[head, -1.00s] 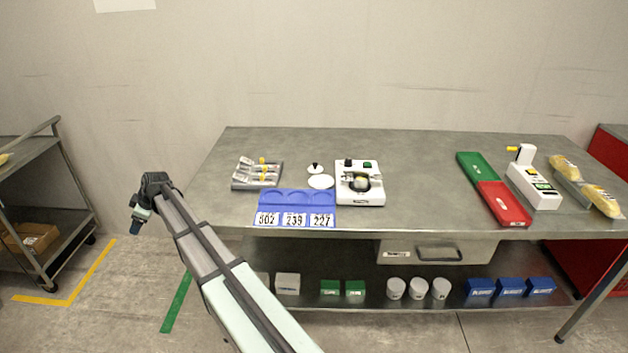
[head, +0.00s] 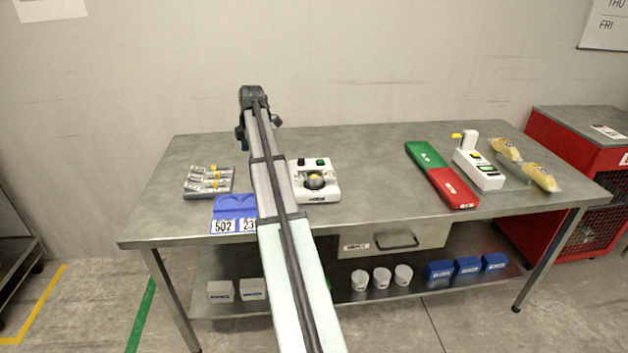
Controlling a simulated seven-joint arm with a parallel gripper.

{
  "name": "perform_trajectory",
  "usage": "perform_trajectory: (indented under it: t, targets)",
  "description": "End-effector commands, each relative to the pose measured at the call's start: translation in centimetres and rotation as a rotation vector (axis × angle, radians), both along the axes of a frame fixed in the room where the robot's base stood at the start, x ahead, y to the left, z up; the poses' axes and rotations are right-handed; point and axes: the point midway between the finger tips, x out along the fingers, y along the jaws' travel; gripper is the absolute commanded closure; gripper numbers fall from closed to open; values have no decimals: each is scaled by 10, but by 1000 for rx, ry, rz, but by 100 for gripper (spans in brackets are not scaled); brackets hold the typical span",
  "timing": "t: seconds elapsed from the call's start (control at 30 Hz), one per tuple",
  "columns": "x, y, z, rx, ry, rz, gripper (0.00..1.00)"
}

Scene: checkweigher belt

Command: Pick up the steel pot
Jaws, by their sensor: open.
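A small round steel pot (head: 315,181) with something yellow inside sits in the white bench device (head: 325,193) in the head view. I take this to be the steel pot, though it is small in the picture. My gripper (head: 242,136) is at the end of my raised arm, left of the pot and towards the back of the table. It is small and partly hidden by my own wrist, and it is open. It is apart from the pot. My arm hides the right part of the blue tray and the spot left of the white device.
A steel table (head: 370,150) carries a rack of tubes (head: 208,182), the blue numbered tray (head: 233,206), green (head: 426,153) and red (head: 455,188) trays, a white machine (head: 478,170) and yellow packs (head: 539,178). Table space right of the white device is clear. A red cabinet (head: 560,130) stands right.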

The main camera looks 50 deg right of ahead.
Motion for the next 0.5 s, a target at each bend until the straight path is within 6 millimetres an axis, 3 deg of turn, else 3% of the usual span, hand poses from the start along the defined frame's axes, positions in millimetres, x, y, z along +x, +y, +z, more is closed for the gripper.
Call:
perform_trajectory:
  t: [0.03, 0.2, 0.33, 0.5]
  targets:
    - [-21, -23, 8, -6, 23, -3, 13]
    - [-90, -81, 29, -11, 108, 14, 13]
    - [-134, -110, 42, -4, 158, 24, 13]
    - [-168, -129, 53, 5, 195, 32, 13]
